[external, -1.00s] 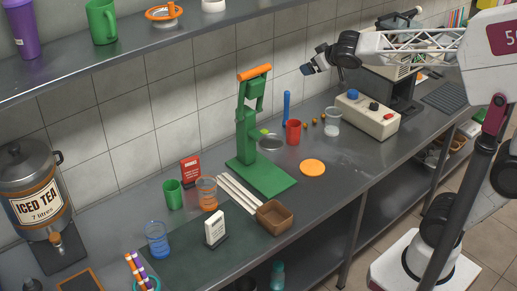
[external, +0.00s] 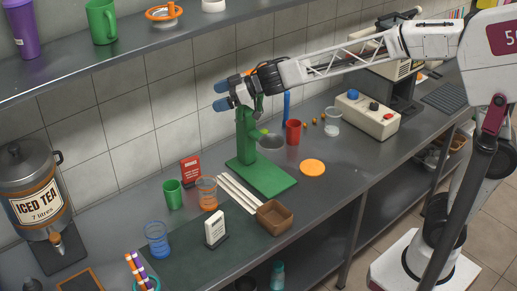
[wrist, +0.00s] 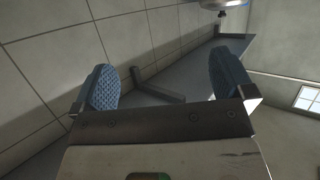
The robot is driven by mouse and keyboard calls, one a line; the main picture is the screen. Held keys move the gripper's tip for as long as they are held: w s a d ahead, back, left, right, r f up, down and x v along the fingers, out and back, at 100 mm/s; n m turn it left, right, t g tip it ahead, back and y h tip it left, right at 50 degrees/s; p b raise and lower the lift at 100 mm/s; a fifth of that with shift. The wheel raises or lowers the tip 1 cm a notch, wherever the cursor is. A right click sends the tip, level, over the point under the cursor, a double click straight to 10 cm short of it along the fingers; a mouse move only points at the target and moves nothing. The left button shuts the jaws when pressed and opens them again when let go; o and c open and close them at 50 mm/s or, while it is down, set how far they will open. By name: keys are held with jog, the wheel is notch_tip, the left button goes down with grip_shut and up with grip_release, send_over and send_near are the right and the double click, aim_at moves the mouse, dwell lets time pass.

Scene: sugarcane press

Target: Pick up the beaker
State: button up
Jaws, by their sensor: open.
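Several cups stand on the counter, and I cannot tell for certain which is the beaker. A blue see-through vessel (external: 157,240) stands upright at the front left. A small clear one (external: 332,121) with a whitish lower part stands by the control box. My gripper (external: 221,96) is open and empty, high above the counter by the top of the green press (external: 247,140), pointing left. Its blue pads show apart in the wrist view (wrist: 166,80), with no cup between them. My gripper hides the press's upper part.
The tall green press stands mid-counter. A green cup (external: 172,193), a red sign (external: 190,170), a white sign (external: 215,229) and a brown box (external: 275,216) crowd the mat area. The tea dispenser (external: 38,190) is at left. A shelf (external: 130,50) runs above along the wall.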

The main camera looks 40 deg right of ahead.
jog(key=a+f, duration=0.2)
send_near(209, 187)
jog(key=a+r, duration=0.1)
jog(key=a, duration=0.4)
jog(key=shift+w+n+g+y, duration=0.25)
jog(key=shift+n+g+y, duration=0.05)
jog(key=shift+g, duration=0.1)
jog(key=shift+a, duration=0.1)
jog(key=shift+x, duration=2.4)
jog(key=c, duration=0.9)
jog(key=shift+r, duration=0.15)
